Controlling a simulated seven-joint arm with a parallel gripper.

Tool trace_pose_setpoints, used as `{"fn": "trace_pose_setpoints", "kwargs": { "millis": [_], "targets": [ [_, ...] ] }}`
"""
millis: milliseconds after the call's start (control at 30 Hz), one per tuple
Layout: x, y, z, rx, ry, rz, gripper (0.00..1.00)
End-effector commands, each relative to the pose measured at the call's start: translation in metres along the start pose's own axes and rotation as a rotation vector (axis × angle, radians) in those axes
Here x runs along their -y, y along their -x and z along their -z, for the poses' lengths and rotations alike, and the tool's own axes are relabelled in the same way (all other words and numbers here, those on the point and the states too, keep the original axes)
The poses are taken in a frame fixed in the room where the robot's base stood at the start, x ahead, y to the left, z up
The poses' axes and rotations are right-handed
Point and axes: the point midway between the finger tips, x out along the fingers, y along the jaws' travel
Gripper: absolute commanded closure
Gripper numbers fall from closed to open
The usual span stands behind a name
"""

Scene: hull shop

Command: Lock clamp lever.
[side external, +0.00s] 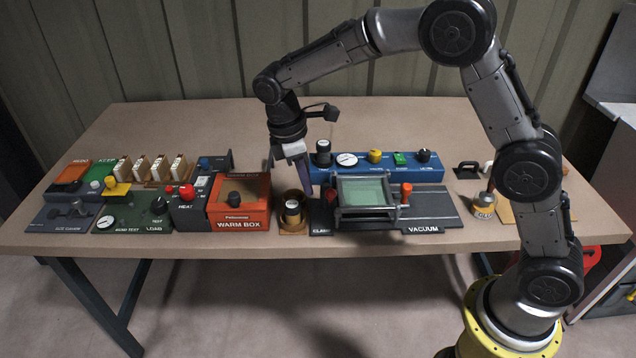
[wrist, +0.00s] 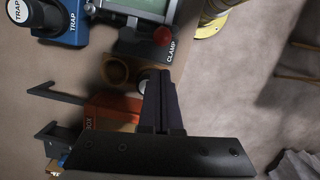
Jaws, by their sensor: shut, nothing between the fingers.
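The clamp lever shows as a red knob (side external: 331,196) on a dark base marked CLAMP, at the left end of the vacuum station. In the wrist view the red knob (wrist: 162,36) is at the top centre, beside the CLAMP label. My gripper (side external: 307,192) points down just left of the knob, beside a brown cup-shaped holder. In the wrist view my gripper (wrist: 156,74) has its fingers together and empty, with a visible gap to the knob. The lever's arm below the knob is mostly hidden.
The framed glass vacuum chamber (side external: 364,194) stands right of the clamp, with an orange-topped handle (side external: 406,192) beside it. A blue control panel (side external: 430,170) is behind. The brown holder (side external: 280,226) and orange warm box (side external: 238,219) are to the left. Bare table lies in front.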

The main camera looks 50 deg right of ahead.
Motion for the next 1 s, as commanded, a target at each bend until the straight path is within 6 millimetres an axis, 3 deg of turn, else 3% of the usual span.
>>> {"fn": "trace_pose_setpoints", "kwargs": {
  "millis": [233,1000],
  "targets": [
    [0.000,-0.012,-0.020,-0.001,-0.001,-0.001,1.00],
    [0.002,-0.013,-0.025,-0.001,0.055,-0.013,1.00]
  ]
}}
